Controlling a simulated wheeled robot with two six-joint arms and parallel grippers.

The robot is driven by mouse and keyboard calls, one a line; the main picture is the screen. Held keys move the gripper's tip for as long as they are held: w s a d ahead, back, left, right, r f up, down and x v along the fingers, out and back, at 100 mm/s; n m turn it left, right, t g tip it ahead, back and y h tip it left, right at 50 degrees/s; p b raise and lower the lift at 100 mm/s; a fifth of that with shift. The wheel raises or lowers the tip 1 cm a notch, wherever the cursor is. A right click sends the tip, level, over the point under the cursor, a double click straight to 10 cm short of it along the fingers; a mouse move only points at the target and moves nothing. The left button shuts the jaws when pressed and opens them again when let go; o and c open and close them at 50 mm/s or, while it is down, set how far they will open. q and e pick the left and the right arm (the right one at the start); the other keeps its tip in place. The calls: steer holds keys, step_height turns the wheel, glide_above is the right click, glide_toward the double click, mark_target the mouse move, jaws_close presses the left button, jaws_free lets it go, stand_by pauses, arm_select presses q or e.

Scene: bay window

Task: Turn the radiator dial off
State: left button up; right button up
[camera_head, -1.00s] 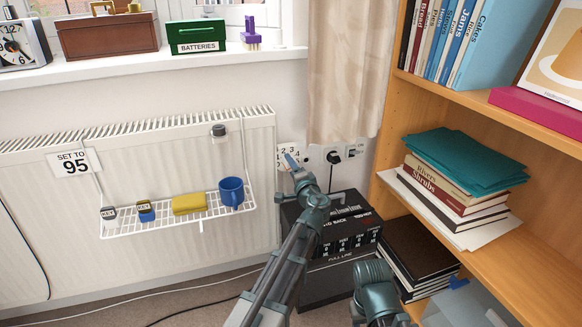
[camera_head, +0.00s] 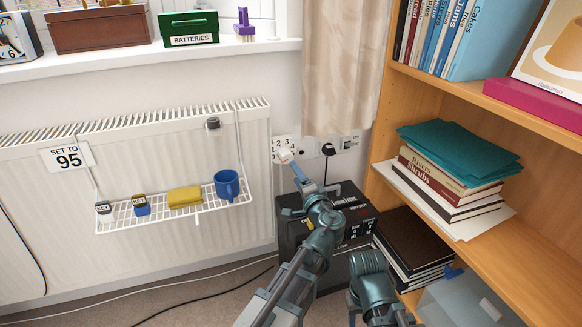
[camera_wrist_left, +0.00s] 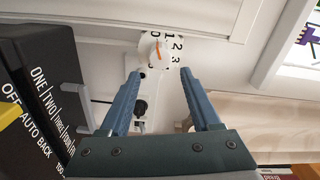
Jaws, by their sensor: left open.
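The radiator dial (camera_head: 285,154) is a white knob on a numbered plate on the wall, just right of the radiator (camera_head: 150,180). In the left wrist view the dial (camera_wrist_left: 153,47) lies ahead of the fingers, with an orange mark on its face and the digits 0 to 3 around it. I cannot tell exactly which digit the mark points at. My left gripper (camera_head: 297,168) is just below and right of the dial. In the wrist view its two blue fingers (camera_wrist_left: 163,85) are apart, with nothing between them.
A black box with labelled switches (camera_head: 345,205) stands under the dial, close to my left arm. A plug (camera_head: 328,150) sits in a socket right of the dial. A wire rack (camera_head: 160,216) hangs on the radiator. A wooden bookcase (camera_head: 520,225) bounds the right.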

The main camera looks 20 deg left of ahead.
arm_select(q)
steer(key=shift+v, duration=1.85)
steer(key=s+a+f+n+g+h, duration=0.1)
steer(key=s+a+f+n+g, duration=0.3)
steer(key=f, duration=0.3)
steer(key=s+a+f+n+g+h, duration=0.1)
steer(key=s+a+f+n+g, duration=0.3)
steer(key=f, duration=0.4)
steer(key=s+d+f+g+h, duration=0.6)
steer(key=s+f+h, duration=0.1)
steer(key=s, duration=0.3)
steer(key=s+d+r+m+p, duration=0.1)
steer(key=s+d+r+p, duration=0.1)
steer(key=d+r+p, duration=0.3)
steer(key=s+d+r+m+g+p, duration=0.1)
steer(key=s+d+r+p, duration=0.15)
steer(key=r+p, duration=0.35)
steer(key=s+d+r+m+p, duration=0.1)
steer(key=s+d+r+p, duration=0.1)
steer(key=d+r+p, duration=0.3)
step_height(320, 180, up, 36)
steer(key=a+p, duration=0.1)
steer(key=p, duration=3.5)
steer(key=shift+r, duration=0.15)
